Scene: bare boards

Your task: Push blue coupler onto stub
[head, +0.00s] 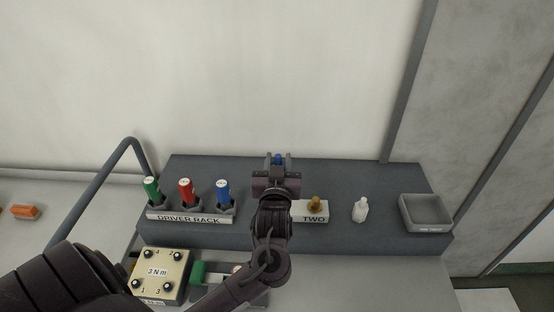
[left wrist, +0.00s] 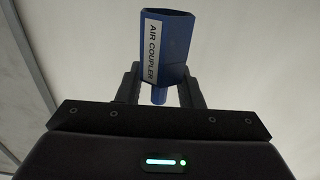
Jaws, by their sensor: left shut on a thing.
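The blue coupler (left wrist: 168,48) has a label reading AIR COUPLER and sits between the fingers of my left gripper (left wrist: 158,85) in the left wrist view. The gripper is shut on it. In the head view my left gripper (head: 278,165) is over the back part of the dark board, and only a little of the blue coupler (head: 278,158) shows beyond it. A brass-coloured stub (head: 315,203) stands on a white block labelled TWO (head: 311,217), right of and nearer than the gripper. My left arm hides the area left of that block. My right gripper is not in view.
A driver rack (head: 190,218) holds green, red and blue drivers at left. A white bottle-like piece (head: 360,209) and a grey tray (head: 427,212) stand at right. A box marked 3 N m (head: 158,272) is in front. An orange block (head: 25,211) lies far left.

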